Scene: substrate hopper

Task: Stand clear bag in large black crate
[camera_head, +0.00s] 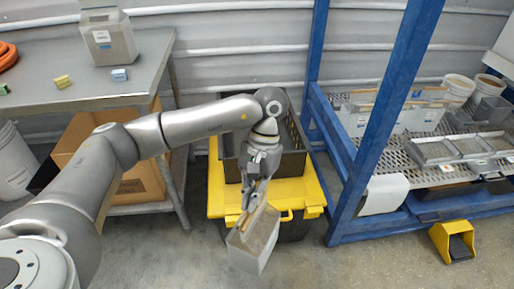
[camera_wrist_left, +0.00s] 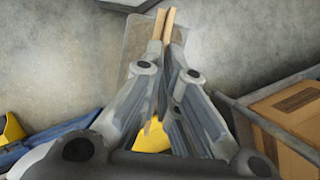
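The clear bag (camera_head: 254,243) is filled with grey-brown stuff and has a tan strip along its top. It hangs, slightly tilted, in front of the yellow platform in the head view. My left gripper (camera_head: 255,196) points down and is shut on its top edge. In the left wrist view, the clear bag (camera_wrist_left: 138,38) and its tan strips show at the tips of my left gripper (camera_wrist_left: 165,75). The large black crate (camera_head: 295,128) sits on the yellow platform behind the bag; my arm hides part of it and its inside. My right gripper is not in view.
The yellow platform (camera_head: 218,190) carries the crate. A blue frame (camera_head: 375,110) with a mesh shelf of bags and trays stands close on the right. A metal table (camera_head: 110,88) with another bag (camera_head: 107,42) and a cardboard box (camera_head: 85,135) beneath stands left. A yellow pedal (camera_head: 452,240) is on the floor.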

